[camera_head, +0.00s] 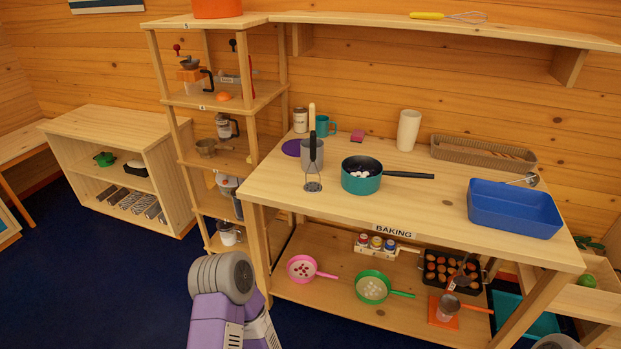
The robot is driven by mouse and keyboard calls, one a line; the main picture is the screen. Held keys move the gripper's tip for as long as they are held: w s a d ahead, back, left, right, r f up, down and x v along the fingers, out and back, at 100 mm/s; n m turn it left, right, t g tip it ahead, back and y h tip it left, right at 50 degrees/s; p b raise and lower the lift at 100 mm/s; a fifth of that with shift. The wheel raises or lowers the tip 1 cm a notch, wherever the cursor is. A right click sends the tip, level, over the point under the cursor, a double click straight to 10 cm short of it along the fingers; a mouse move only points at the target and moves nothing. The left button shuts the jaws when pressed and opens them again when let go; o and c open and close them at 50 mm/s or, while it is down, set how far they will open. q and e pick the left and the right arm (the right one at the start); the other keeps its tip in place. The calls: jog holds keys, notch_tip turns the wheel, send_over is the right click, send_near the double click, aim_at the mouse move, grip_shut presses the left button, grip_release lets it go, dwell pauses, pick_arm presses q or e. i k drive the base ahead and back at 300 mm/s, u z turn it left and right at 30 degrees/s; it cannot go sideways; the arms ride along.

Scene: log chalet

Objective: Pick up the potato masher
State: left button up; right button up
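The potato masher (313,169) stands upright near the left front edge of the baking table (390,220). It has a black handle at the top, a thin metal shaft and a dark mashing head at the bottom. Behind it is a grey container with a pale wooden handle rising from it. I cannot tell if the masher touches this container. Part of my own purple and grey arm shows at the bottom, left of the table. Neither of my grippers is in view.
A teal pot (361,178) with a black handle stands just right of the masher. A blue tray (514,208) sits at the table's right end. A purple disc (291,148) and teal mug (323,126) are behind. A shelf rack (222,98) stands left; the front middle tabletop is clear.

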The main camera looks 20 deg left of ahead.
aim_at(312, 188)
jog(key=z, duration=1.55)
jog(key=k, duration=0.1)
jog(key=u, duration=2.1)
jog(key=i, duration=1.3)
jog(key=z, duration=0.45)
